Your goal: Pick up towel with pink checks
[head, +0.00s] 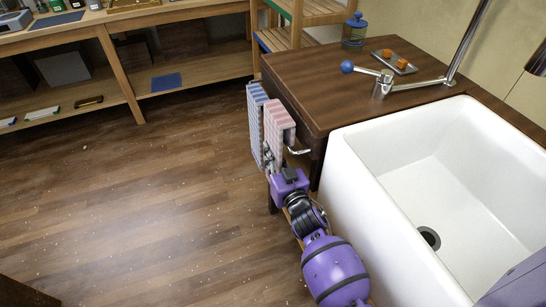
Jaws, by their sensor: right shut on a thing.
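The towel with pink checks (276,122) hangs at the left end of the wooden counter, beside a towel with blue checks (255,122). My right gripper (271,162) is at the lower part of the pink towel and is shut on it. My purple wrist and arm hide part of the gripper and the space below it. The pink towel still hangs upright, close to a metal rail (298,151) on the counter's side. My left gripper is not in view.
The wooden counter (310,85) carries a tap, a blue-lidded jar (354,32) and a small tray (405,68) with orange pieces. A white sink (375,195) is close on the right. The wooden floor at left is clear up to the shelves (205,68).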

